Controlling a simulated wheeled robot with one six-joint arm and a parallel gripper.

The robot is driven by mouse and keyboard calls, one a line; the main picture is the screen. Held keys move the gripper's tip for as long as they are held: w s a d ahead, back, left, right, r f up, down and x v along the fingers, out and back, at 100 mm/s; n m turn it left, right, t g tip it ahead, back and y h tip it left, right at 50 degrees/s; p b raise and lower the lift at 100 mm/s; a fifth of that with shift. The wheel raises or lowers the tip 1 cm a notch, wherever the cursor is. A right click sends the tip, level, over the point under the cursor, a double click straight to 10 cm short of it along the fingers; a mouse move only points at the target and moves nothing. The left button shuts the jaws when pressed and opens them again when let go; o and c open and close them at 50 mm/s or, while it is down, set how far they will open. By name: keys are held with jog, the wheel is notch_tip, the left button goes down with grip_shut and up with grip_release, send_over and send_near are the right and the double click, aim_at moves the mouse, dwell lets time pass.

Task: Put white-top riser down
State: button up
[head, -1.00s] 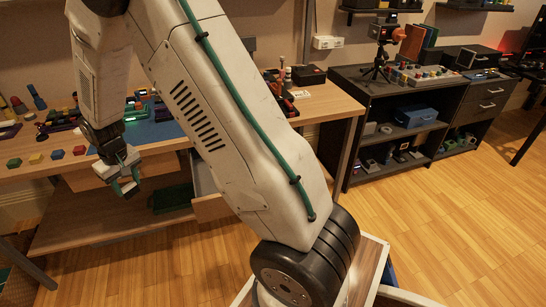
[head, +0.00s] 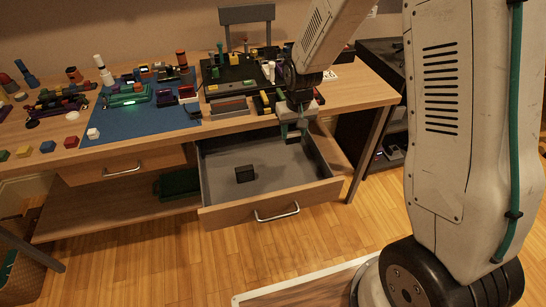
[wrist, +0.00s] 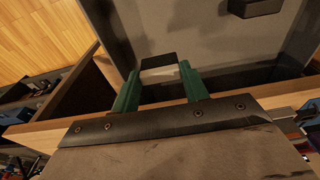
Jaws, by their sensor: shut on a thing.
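My gripper (head: 292,133) hangs over the right rear part of the open drawer (head: 270,203), pointing down. Its two green fingers also show in the wrist view (wrist: 160,82). They are shut on a small piece, the riser (wrist: 159,61), which shows a dark edge and a paler face between the fingertips.
A black block (head: 245,174) lies on the drawer floor, left of my gripper; it also shows in the wrist view (wrist: 250,8). The floor around it is bare. The wooden workbench (head: 352,97) above carries a blue mat (head: 150,128) and many small parts.

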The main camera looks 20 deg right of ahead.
jog(key=shift+s+a+f, duration=0.1)
jog(key=shift+s+f, duration=0.25)
jog(key=shift+f, duration=1.35)
jog(key=shift+s+a+f, duration=0.15)
jog(key=shift+s+f, duration=0.25)
jog(key=shift+f, duration=1.35)
jog(key=shift+s+a+f, duration=0.1)
jog(key=shift+s+f, duration=0.25)
jog(key=shift+f, duration=1.35)
jog(key=shift+f, duration=0.15)
jog(key=o, duration=1)
jog(key=shift+c, duration=0.2)
